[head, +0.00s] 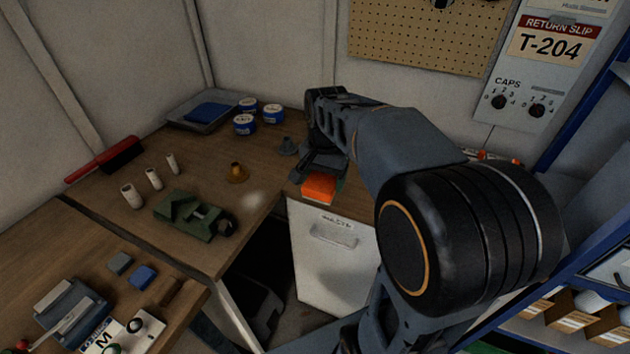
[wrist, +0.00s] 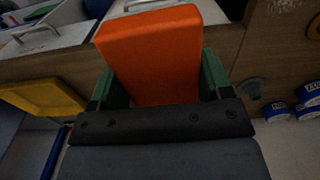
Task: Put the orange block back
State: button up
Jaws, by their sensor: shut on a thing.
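The orange block (head: 319,189) is at my gripper's end in the head view, by the front edge of the wooden table and above the white cabinet front. In the wrist view the orange block (wrist: 152,58) fills the space between the green fingers of my gripper (wrist: 158,85). My gripper is shut on it. In the head view the fingers are mostly hidden behind my arm and the block. I cannot tell whether the block touches the table.
Blue-and-white rolls (head: 272,114) and a grey tray (head: 203,112) are behind. A white cabinet (head: 335,255) is below the edge. A blue block (head: 143,277) lies front left.

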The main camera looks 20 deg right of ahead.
jog(key=shift+w+d, duration=0.2)
jog(key=shift+w, duration=0.1)
jog(key=shift+m, duration=0.3)
jog(key=w+d+f, duration=0.1)
jog(key=w+f, duration=0.1)
jog(key=w, duration=0.1)
jog(key=w+d+f+p, duration=0.1)
jog(key=w+d+f, duration=0.1)
jog(key=w+f, duration=0.1)
jog(key=w+d+f+p, duration=0.1)
jog(key=w+f, duration=0.2)
jog(key=w, duration=0.2)
jog(key=shift+w+d+f, duration=0.15)
jog(key=shift+w+d, duration=0.05)
jog(key=shift+d, duration=0.1)
jog(key=shift+w+d+f, duration=0.1)
jog(key=shift+w+f, duration=0.2)
jog(key=shift+f, duration=1.7)
jog(key=shift+f, duration=0.1)
jog(key=shift+f, duration=0.15)
jog(key=o, duration=0.9)
